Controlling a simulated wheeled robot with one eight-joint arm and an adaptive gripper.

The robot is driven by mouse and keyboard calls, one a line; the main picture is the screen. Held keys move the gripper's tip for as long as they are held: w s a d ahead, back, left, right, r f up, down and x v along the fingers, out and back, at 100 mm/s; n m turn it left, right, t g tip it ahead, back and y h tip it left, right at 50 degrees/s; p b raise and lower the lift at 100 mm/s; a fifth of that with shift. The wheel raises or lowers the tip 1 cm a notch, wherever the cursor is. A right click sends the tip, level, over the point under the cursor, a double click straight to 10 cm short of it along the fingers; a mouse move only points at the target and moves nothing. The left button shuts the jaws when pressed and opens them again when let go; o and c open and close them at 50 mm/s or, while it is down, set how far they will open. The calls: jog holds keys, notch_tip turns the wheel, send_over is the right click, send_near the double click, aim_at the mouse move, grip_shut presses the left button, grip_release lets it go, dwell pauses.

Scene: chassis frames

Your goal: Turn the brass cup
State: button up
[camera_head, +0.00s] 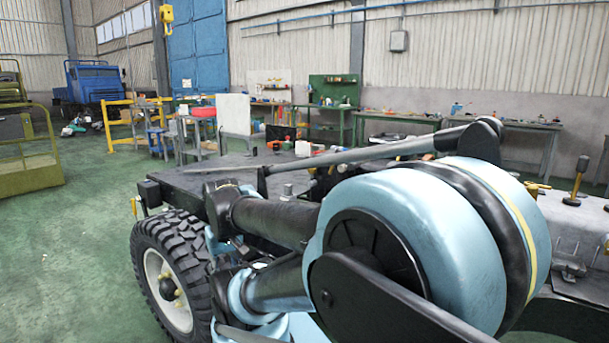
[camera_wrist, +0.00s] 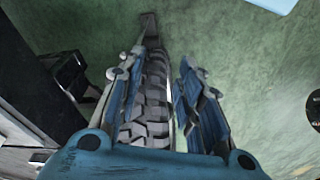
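I cannot pick out a brass cup for certain. In the head view a brass-coloured upright piece (camera_head: 579,178) with a dark base stands on the grey chassis part at the far right. Another small brass-coloured piece (camera_head: 535,189) is left of it. Yellowish fittings (camera_head: 170,285) show at the hub of the wheel. In the wrist view my gripper (camera_wrist: 163,64) is open, with its two blue-grey fingers apart and nothing held. The tyre tread (camera_wrist: 156,95) shows beyond and between the fingers. My arm covers much of the chassis in the head view.
The large black tyre (camera_head: 150,252) stands on the green floor (camera_head: 70,275) at the left of the chassis. A dark flat deck (camera_head: 215,178) lies behind my arm. Workbenches (camera_head: 395,117) line the far wall. A yellow-green railing (camera_head: 30,175) is far left, with clear floor between.

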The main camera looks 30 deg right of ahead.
jog(key=shift+o, duration=0.6)
jog(key=o, duration=0.4)
jog(key=shift+s+r, duration=0.2)
jog(key=shift+r, duration=0.05)
jog(key=w+d+r+n+t+h, duration=0.1)
jog(key=w+d+r, duration=0.25)
jog(key=w, duration=0.35)
jog(key=w+d+r+n+t+h, duration=0.1)
jog(key=w+d+r+n+t, duration=0.1)
jog(key=w+r, duration=0.35)
jog(key=w+d+r+n+t+h, duration=0.1)
jog(key=w+d+r, duration=0.1)
jog(key=w, duration=0.6)
jog(key=w+d+n+h, duration=0.4)
jog(key=w+d, duration=0.3)
jog(key=d, duration=0.7)
jog(key=w+d+f+n+g+h, duration=0.1)
jog(key=w+d+n+h, duration=0.4)
jog(key=d, duration=1)
jog(key=w+d+f+n+h, duration=0.1)
jog(key=w+d+n+h, duration=0.4)
jog(key=d, duration=1)
jog(key=shift+w+d+n+g, duration=0.1)
jog(key=shift+w+n+g, duration=0.1)
jog(key=shift+w+n, duration=0.65)
jog(key=shift+w+d+n+g, duration=0.15)
jog(key=shift+w+n, duration=0.3)
jog(key=shift+w, duration=0.75)
jog(key=shift+a, duration=0.1)
jog(key=c, duration=1.1)
